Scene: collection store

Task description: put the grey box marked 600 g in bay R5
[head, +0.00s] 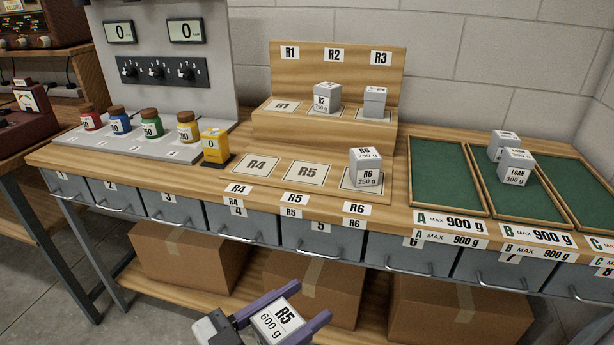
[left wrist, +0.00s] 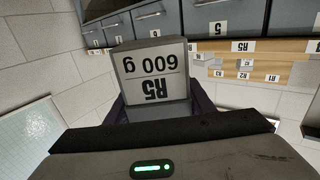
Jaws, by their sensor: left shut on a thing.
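The grey box marked R5 600 g (head: 277,320) is between the purple fingers of my left gripper (head: 282,313), which is shut on it. They are low in the head view, in front of the drawers and below the bench top. The box also shows upside down in the left wrist view (left wrist: 154,72). Bay R5 (head: 308,174) is an empty marked pad on the low front step of the wooden stand, between bay R4 (head: 257,166) and bay R6. A grey box marked R6 250 g (head: 366,167) stands in bay R6. My right gripper is not in view.
Bay R1 (head: 284,106) is empty; a grey box marked R2 (head: 327,98) and another box (head: 375,102) stand beside it. Green trays (head: 446,178) lie at right, the middle one holding grey boxes (head: 515,166). A yellow block (head: 214,145) and several jars (head: 150,123) stand at left.

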